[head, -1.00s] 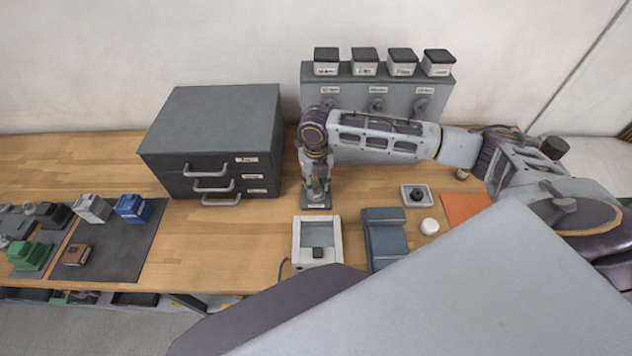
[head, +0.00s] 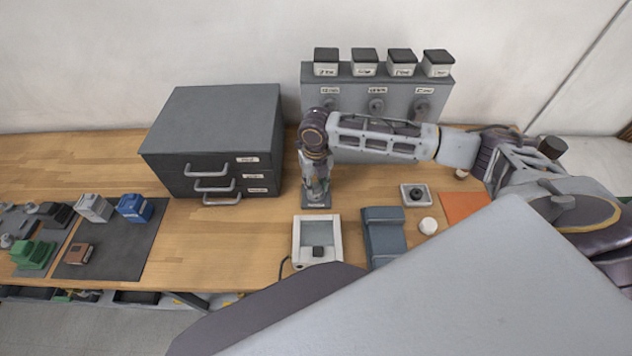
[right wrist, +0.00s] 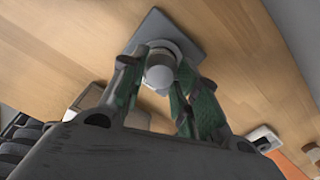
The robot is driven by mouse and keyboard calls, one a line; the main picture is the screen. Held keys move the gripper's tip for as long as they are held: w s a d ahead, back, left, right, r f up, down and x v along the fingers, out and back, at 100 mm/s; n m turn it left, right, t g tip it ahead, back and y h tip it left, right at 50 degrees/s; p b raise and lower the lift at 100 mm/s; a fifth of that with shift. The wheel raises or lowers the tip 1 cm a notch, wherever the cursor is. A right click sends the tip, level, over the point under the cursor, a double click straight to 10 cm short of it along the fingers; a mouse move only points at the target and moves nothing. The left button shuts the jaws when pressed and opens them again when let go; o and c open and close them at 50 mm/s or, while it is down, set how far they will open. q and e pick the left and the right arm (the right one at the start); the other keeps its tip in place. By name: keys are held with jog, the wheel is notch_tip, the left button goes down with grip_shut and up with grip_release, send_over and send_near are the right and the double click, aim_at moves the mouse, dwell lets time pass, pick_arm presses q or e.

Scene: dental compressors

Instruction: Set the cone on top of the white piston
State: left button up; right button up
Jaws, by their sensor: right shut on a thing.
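My right gripper (head: 316,192) points down over a small dark grey square base (head: 318,206) in front of the drawer unit. In the right wrist view its green-padded fingers (right wrist: 160,84) are shut on a small rounded grey piece, seemingly the cone (right wrist: 159,76). Right behind it in that view is a pale round part, seemingly the white piston (right wrist: 172,48), over the square base (right wrist: 192,22). The cone and the pale part overlap in view; I cannot tell whether they touch. The gripper hides them in the head view. My left gripper is out of view.
A grey-framed tray (head: 302,250) with a dark block, a blue-grey stand (head: 384,236), a white round piece (head: 428,226) and a small dish (head: 404,194) are nearby. The drawer unit (head: 210,130) is left; a grey panel unit (head: 350,88) is behind.

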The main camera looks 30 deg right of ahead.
jog(key=shift+p, duration=1.05)
dwell(1.9)
jog(key=o, duration=1.2)
jog(key=o, duration=0.4)
jog(key=shift+r, duration=0.1)
jog(key=shift+r+p, duration=1.05)
jog(key=shift+r, duration=2.35)
